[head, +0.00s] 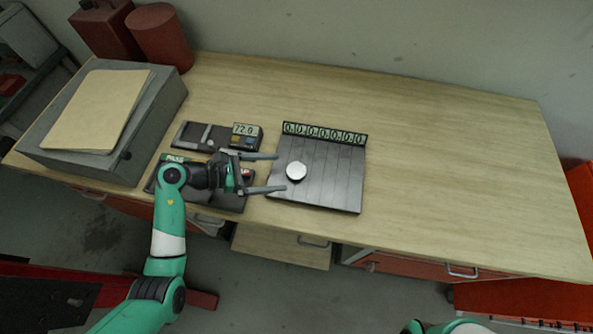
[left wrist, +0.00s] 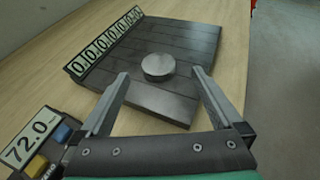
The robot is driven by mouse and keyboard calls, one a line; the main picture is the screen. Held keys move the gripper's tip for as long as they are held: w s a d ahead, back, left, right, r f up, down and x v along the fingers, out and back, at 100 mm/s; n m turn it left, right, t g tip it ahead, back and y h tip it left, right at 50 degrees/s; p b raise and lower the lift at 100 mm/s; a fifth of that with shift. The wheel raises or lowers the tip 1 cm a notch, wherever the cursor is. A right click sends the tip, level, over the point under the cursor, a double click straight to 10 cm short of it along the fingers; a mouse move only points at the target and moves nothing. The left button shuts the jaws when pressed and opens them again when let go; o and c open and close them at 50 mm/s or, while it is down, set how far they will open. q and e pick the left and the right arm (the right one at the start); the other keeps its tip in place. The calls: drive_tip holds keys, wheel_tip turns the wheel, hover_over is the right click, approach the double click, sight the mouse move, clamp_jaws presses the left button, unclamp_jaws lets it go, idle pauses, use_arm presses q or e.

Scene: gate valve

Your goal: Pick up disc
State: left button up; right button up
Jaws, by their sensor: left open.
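The disc (head: 296,171) is a small, light grey round piece lying on a dark square plate (head: 335,175) with a strip of number displays along its far edge. It also shows in the left wrist view (left wrist: 158,67), near the middle of the plate's near part. My left gripper (head: 282,172) is open, its two fingers pointing right toward the disc. In the left wrist view the fingers are spread wide, with the disc ahead of and between the line of their tips, not touched. My right gripper is not in view; only a bit of my right arm shows at the bottom edge.
A dark device with a "72.0" display (head: 246,130) stands behind my left gripper. Another dark device (head: 232,204) lies partly hidden under my left arm. A grey box with a tan board (head: 97,110) and red canisters (head: 160,38) stand at the left. The table's right half (head: 450,170) is clear.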

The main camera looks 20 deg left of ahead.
sight(291, 171)
use_arm(q)
drive_tip(key=x, duration=0.2)
drive_tip(key=b+x, duration=0.1)
drive_tip(key=x, duration=0.2)
drive_tip(key=shift+w+a+f, duration=0.1)
drive_tip(key=shift+w+f, duration=0.05)
drive_tip(key=shift+f, duration=0.2)
drive_tip(key=shift+r, duration=0.1)
clamp_jaws()
